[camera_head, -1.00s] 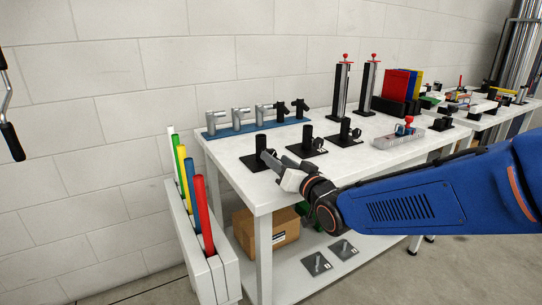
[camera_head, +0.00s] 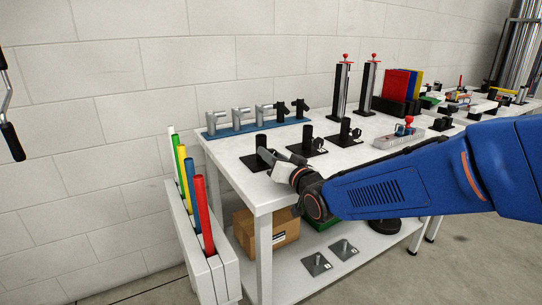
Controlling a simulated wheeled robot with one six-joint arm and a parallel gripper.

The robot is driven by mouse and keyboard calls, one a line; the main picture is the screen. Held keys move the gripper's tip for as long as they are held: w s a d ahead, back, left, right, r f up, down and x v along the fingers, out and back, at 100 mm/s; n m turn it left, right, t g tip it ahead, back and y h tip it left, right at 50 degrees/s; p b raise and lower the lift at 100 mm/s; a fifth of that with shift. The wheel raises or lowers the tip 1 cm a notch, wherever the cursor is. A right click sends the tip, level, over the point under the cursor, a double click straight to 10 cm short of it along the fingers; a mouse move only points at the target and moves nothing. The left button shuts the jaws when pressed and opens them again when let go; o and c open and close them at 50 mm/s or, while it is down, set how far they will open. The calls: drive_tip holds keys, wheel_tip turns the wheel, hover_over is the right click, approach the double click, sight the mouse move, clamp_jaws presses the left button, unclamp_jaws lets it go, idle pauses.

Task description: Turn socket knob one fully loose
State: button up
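Three black sockets on square base plates stand in a row on the white table. The nearest socket (camera_head: 261,146) is at the front left, with the middle socket (camera_head: 307,141) and the far socket (camera_head: 344,130) behind it to the right. Each of those two shows a small dark knob at its side. My gripper (camera_head: 268,155) reaches in from the right, with its tip beside the nearest socket's right side. The nearest socket's knob is hidden by my gripper. The fingers are too small and dark to tell their opening.
A blue rack (camera_head: 258,124) with several grey and black fittings lies at the table's back left. A grey block with a red knob (camera_head: 399,138) sits right of the sockets. A holder with coloured tubes (camera_head: 205,215) stands left of the table. A cardboard box (camera_head: 280,228) is on the lower shelf.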

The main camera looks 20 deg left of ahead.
drive_tip(key=shift+n, duration=0.3)
drive_tip(key=n, duration=0.3)
drive_tip(key=shift+n, duration=2)
drive_tip(key=o, duration=1.1)
drive_tip(key=shift+c, duration=0.2)
drive_tip(key=shift+s, duration=0.1)
drive_tip(key=v, duration=1.7)
